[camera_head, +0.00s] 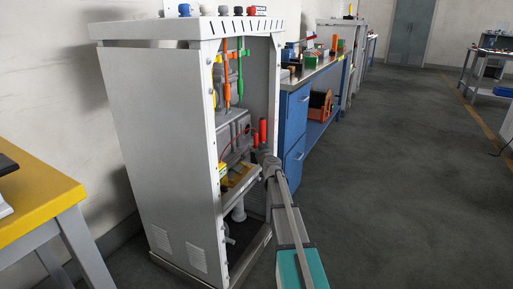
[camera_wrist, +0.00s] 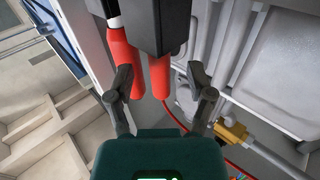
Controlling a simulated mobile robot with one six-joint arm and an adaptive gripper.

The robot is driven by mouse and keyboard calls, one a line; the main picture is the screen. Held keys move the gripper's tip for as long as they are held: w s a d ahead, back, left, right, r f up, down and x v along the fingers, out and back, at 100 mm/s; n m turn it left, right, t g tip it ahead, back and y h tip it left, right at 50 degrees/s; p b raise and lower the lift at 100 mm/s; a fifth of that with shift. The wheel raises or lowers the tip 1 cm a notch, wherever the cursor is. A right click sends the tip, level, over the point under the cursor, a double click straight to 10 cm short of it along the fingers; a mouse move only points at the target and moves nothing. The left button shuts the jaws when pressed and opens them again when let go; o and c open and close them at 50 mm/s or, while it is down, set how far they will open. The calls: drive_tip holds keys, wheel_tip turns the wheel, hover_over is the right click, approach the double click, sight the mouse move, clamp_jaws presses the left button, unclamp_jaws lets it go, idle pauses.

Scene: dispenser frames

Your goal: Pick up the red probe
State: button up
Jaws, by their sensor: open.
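Two red probe bodies show in the wrist view. One red probe (camera_wrist: 160,77) hangs from a dark block between my open fingers. The other red probe (camera_wrist: 118,46) is just left of it, partly behind my left fingertip; I cannot tell whether they touch. In the head view, a red probe (camera_head: 263,130) stands upright at the cabinet opening, with a smaller red piece (camera_head: 255,139) beside it. My gripper (camera_wrist: 161,75) is open, its fingers on either side of the middle probe. In the head view it is at the cabinet opening, largely hidden by my arm.
The grey cabinet (camera_head: 160,120) encloses the space around my gripper. An orange probe (camera_head: 227,88) and a green probe (camera_head: 240,80) hang above. A red wire (camera_wrist: 180,122) runs below the probes. A blue workbench (camera_head: 291,125) stands behind; the floor at right (camera_head: 400,180) is clear.

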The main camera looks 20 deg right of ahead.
drive_tip(key=shift+w+d, duration=0.2)
drive_tip(key=shift+w, duration=1)
clamp_jaws()
